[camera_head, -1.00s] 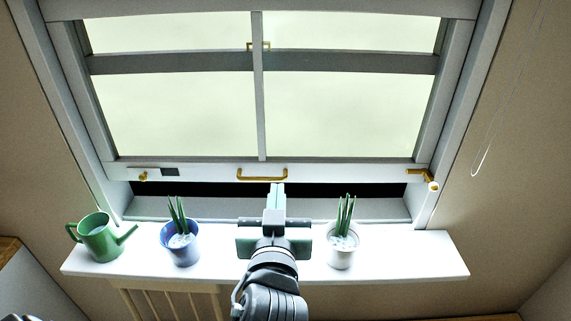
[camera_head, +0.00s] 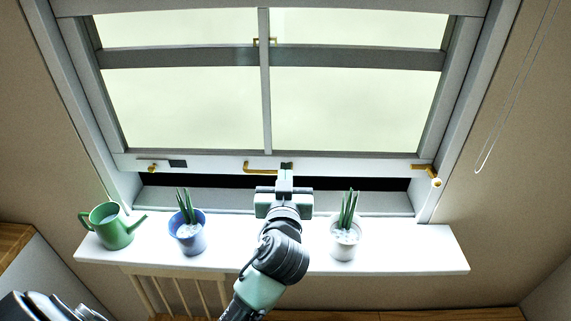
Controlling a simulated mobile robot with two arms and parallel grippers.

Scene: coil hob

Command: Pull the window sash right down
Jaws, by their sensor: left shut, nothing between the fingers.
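The window sash (camera_head: 210,163) is a white frame with large panes, standing a little above the sill. A dark gap (camera_head: 365,184) shows under its bottom rail. A brass handle (camera_head: 260,166) is fixed at the middle of that rail. My left gripper (camera_head: 286,168) is shut and empty, its tips at the right end of the handle and hiding that part. I cannot tell whether it touches the handle. Brass fittings sit at the rail's left end (camera_head: 152,169) and right end (camera_head: 434,180). My right gripper is not in view.
The white sill shelf (camera_head: 405,258) holds a green watering can (camera_head: 112,227), a blue plant pot (camera_head: 188,238) and a white plant pot (camera_head: 344,242). The pots stand on both sides of my left arm. A thin cord (camera_head: 489,150) hangs on the right wall.

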